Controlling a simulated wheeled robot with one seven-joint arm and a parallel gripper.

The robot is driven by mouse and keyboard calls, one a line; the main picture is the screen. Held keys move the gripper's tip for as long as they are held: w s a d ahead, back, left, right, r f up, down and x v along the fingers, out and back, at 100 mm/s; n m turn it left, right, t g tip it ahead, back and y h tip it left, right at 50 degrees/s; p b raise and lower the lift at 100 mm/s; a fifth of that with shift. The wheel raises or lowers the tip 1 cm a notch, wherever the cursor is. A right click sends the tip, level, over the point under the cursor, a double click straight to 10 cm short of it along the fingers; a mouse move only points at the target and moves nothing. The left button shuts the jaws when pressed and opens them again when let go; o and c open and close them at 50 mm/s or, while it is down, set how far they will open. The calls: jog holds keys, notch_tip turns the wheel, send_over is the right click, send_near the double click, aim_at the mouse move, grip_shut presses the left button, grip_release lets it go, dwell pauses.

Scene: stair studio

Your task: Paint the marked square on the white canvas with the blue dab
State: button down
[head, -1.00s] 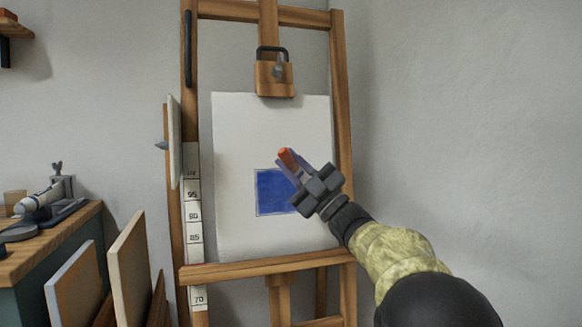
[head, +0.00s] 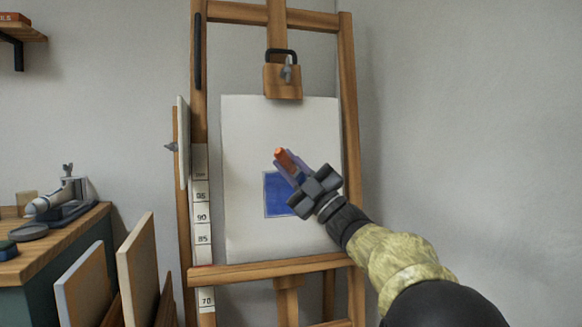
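The white canvas (head: 245,130) stands upright on the wooden easel. A blue square (head: 275,204) with a thin pale outline shows on it below the middle; its right part is hidden behind my gripper. My gripper (head: 284,164) is in front of the canvas, pointing up and left, its tip over bare white just above the square in the picture. An orange piece shows at the tip, between or on the bluish-violet fingers. I cannot make out whether it is a held thing, nor whether the gripper touches the canvas. No blue dab can be clearly made out.
The easel's lower ledge (head: 270,270) runs under the canvas, and a clamp (head: 283,80) holds its top. At left, a workbench (head: 50,255) carries a small dark teal thing (head: 8,249) and a clamp-like tool. Boards lean beside it. The right wall is bare.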

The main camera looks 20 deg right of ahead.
jog(key=shift+a, duration=0.1)
jog(key=shift+a+b, duration=0.35)
jog(key=shift+a, duration=0.65)
jog(key=shift+a+b, duration=0.45)
jog(key=shift+a, duration=0.65)
jog(key=shift+a, duration=0.1)
jog(key=shift+a, duration=1.05)
jog(key=shift+b, duration=0.3)
